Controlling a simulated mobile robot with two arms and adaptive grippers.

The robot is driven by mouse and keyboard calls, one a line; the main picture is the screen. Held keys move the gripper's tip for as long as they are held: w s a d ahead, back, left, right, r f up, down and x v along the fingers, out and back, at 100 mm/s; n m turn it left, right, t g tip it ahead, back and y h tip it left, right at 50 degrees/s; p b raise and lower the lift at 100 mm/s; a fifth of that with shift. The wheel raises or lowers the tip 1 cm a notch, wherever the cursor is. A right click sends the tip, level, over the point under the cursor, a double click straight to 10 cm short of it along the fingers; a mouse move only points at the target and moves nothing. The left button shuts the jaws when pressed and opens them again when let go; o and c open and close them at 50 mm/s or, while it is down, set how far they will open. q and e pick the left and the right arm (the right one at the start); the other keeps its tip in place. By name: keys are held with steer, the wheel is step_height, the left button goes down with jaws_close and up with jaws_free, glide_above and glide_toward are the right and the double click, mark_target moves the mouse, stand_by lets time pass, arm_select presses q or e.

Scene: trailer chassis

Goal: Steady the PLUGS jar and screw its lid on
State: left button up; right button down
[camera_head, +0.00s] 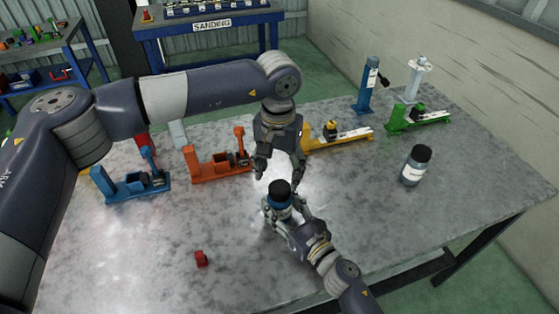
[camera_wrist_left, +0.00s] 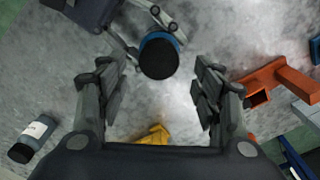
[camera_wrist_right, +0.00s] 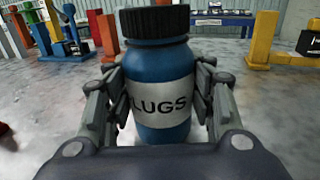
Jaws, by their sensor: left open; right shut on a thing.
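The PLUGS jar (camera_wrist_right: 160,100) is blue with a white label and stands upright on the table. Its black ribbed lid (camera_wrist_right: 155,21) sits level on top; I cannot tell how tightly. My right gripper (camera_head: 285,208) is shut on the jar's body, one finger on each side, as the right wrist view shows. My left gripper (camera_head: 280,180) is open and empty, pointing down just above the lid (camera_head: 279,188). In the left wrist view the lid (camera_wrist_left: 159,58) lies between and slightly beyond the open fingers.
A grey-blue jar with a black lid (camera_head: 415,166) stands at the right. Orange (camera_head: 215,167), blue (camera_head: 130,186), yellow (camera_head: 340,139) and green (camera_head: 420,118) fixtures line the back. A small red block (camera_head: 201,258) lies front left. The table around the jar is clear.

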arm_select(q)
steer(key=n, duration=0.5)
steer(key=shift+r, duration=0.2)
steer(key=n, duration=0.6)
steer(key=shift+r+n, duration=0.2)
steer(key=shift+n, duration=0.2)
steer(key=n, duration=0.4)
steer(key=shift+r+n, duration=0.15)
steer(key=shift+n, duration=0.25)
steer(key=n, duration=0.4)
steer(key=shift+d+r+n, duration=0.1)
steer(key=shift+r+n, duration=0.05)
steer(key=shift+n, duration=0.25)
steer(key=n, duration=0.6)
steer(key=shift+w+r+n, duration=0.1)
steer(key=shift+r+n, duration=0.15)
steer(key=shift+n, duration=0.05)
steer(key=n, duration=0.4)
steer(key=shift+r+n, duration=0.1)
steer(key=shift+n, duration=0.3)
steer(key=n, duration=0.5)
steer(key=shift+r, duration=0.2)
steer(key=n, duration=0.6)
steer(key=shift+r, duration=0.2)
